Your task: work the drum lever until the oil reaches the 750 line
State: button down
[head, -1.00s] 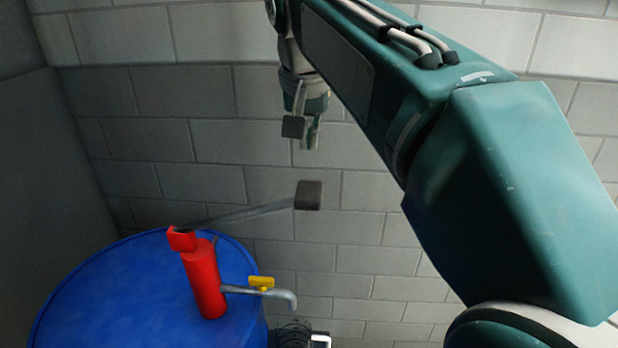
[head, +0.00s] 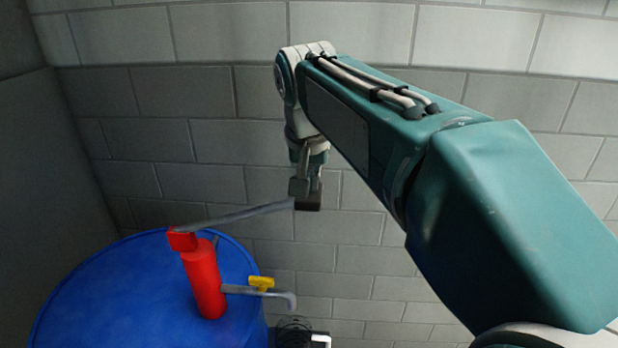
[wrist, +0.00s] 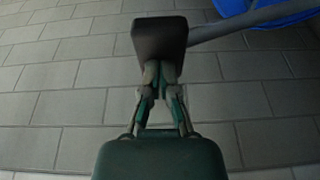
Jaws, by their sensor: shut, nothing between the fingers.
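The red pump (head: 205,282) stands on the blue drum (head: 110,285) at lower left in the head view. Its grey lever (head: 240,215) slopes up to the right and ends in a dark grip (head: 310,204). My gripper (head: 305,186) is shut and empty, pointing down at the grip and partly covering it. A yellow-handled spout (head: 262,284) juts right from the pump. The oil level and the 750 line are not visible.
A dark round object with a pale handle (head: 320,341) is cut off at the bottom edge, below the spout. A grey block wall (head: 370,250) stands behind the drum, and another wall is at left.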

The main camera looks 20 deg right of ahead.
jog(key=s+d+f+y, duration=0.1)
jog(key=f, duration=0.5)
jog(key=s+d+f+t+y, duration=0.1)
jog(key=d+f+y, duration=0.1)
jog(key=f, duration=0.5)
jog(key=shift+f+m+y, duration=0.3)
jog(key=shift+d, duration=0.1)
jog(key=shift+w+r, duration=0.1)
jog(key=w+d+v, duration=0.1)
jog(key=v, duration=1.3)
jog(key=shift+s+d+r+t, duration=0.15)
jog(key=shift+d+r+t, duration=0.15)
jog(key=shift+d, duration=0.05)
jog(key=shift+a, duration=0.1)
